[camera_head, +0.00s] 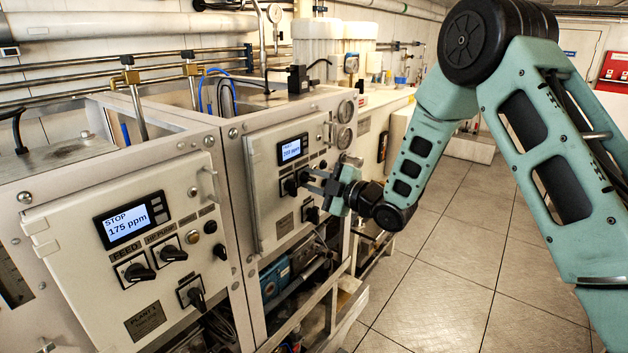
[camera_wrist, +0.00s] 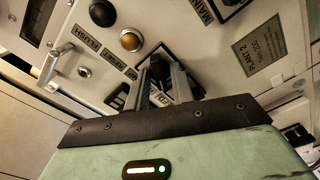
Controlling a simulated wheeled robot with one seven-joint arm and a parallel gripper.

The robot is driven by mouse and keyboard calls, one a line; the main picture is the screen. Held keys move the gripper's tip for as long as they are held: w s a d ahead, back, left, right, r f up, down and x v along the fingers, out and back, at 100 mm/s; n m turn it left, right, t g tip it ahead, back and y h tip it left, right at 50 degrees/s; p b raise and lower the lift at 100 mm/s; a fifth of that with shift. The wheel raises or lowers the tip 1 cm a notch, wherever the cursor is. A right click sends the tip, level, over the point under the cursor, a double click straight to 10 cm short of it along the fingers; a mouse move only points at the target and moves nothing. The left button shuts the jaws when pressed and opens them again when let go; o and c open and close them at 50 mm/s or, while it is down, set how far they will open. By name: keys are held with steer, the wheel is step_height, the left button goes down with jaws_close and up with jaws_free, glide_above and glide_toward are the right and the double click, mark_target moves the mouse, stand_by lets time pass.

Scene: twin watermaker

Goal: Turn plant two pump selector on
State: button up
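The plant two panel (camera_head: 262,215) is the farther white cabinet door in the head view, with a lit display (camera_head: 291,150) whose text is small. In the wrist view my two fingers (camera_wrist: 164,82) stand apart on either side of a black selector knob (camera_wrist: 159,68). The fingers hide most of the knob and its label. Whether they press on it, and the knob's exact setting, cannot be told.
The nearer panel (camera_head: 75,240) shows "STOP 175 ppm" and has similar selectors labelled FEED and HP PUMP. In the wrist view an amber button (camera_wrist: 131,40), a black button (camera_wrist: 102,13) and a selector by MAIN (camera_wrist: 236,6) surround my fingers. Tiled floor (camera_head: 450,240) is clear on the right.

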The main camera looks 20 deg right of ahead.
steer(key=shift+c, duration=1.3)
steer(key=shift+b, duration=0.35)
steer(key=m+b, duration=0.6)
steer(key=m, duration=0.2)
steer(key=shift+f, duration=0.1)
steer(key=shift+m+b, duration=0.3)
steer(key=shift+m, duration=1.7)
